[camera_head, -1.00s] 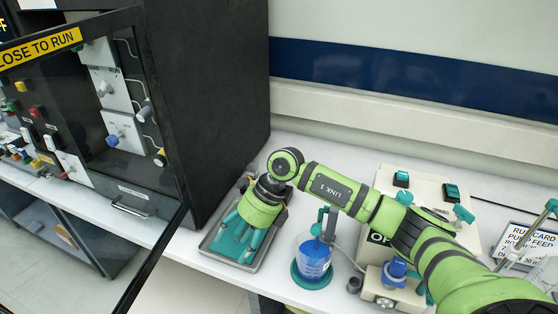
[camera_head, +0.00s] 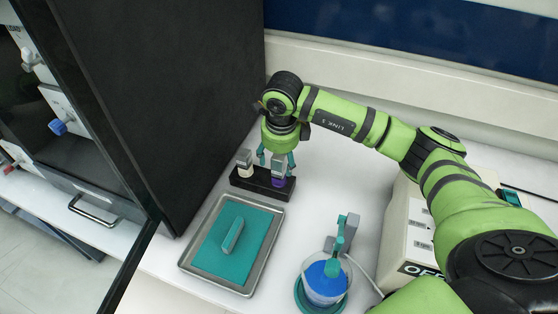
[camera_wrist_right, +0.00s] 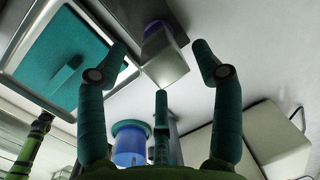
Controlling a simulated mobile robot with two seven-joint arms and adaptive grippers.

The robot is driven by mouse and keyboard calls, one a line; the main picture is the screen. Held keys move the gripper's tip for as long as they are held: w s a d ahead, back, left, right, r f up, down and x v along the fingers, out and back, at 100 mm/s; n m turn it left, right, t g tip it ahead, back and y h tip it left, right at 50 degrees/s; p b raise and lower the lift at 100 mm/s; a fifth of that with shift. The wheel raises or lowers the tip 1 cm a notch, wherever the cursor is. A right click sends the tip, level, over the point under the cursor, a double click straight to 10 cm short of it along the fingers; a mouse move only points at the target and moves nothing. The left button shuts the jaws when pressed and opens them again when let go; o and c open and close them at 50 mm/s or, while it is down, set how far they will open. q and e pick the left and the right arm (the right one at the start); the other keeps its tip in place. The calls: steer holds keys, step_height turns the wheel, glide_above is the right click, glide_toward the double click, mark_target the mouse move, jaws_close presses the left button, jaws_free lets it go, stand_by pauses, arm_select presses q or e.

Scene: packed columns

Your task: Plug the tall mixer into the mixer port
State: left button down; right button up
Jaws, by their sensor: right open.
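A black rack (camera_head: 262,187) stands on the white bench beside the dark cabinet. It holds two grey-topped parts. The one at its right end, with a purple lower part (camera_head: 278,182), looks the taller; which is the tall mixer is not certain. The other (camera_head: 244,163) has a cream lower part. My right gripper (camera_head: 277,160) points down over the purple part, fingers spread. In the wrist view the grey and purple part (camera_wrist_right: 165,58) shows between the open teal fingers (camera_wrist_right: 165,75); contact cannot be told. I cannot make out the mixer port. My left gripper is out of view.
A metal tray (camera_head: 187,262) with a teal mat and handle lies in front of the rack. A beaker of blue liquid (camera_head: 325,284) stands on a teal base at the front right. The dark cabinet (camera_head: 200,100) blocks the left.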

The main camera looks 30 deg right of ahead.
steer(key=f, duration=0.1)
steer(key=w+f, duration=0.1)
steer(key=f, duration=0.1)
steer(key=shift+d+f+p, duration=0.1)
steer(key=shift+f+p, duration=0.1)
steer(key=shift+p, duration=0.15)
steer(key=shift+c, duration=0.4)
steer(key=c, duration=1.2)
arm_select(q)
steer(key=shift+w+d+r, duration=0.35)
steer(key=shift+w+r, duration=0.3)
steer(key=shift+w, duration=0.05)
arm_select(e)
steer(key=shift+c, duration=0.2)
steer(key=shift+r, duration=0.15)
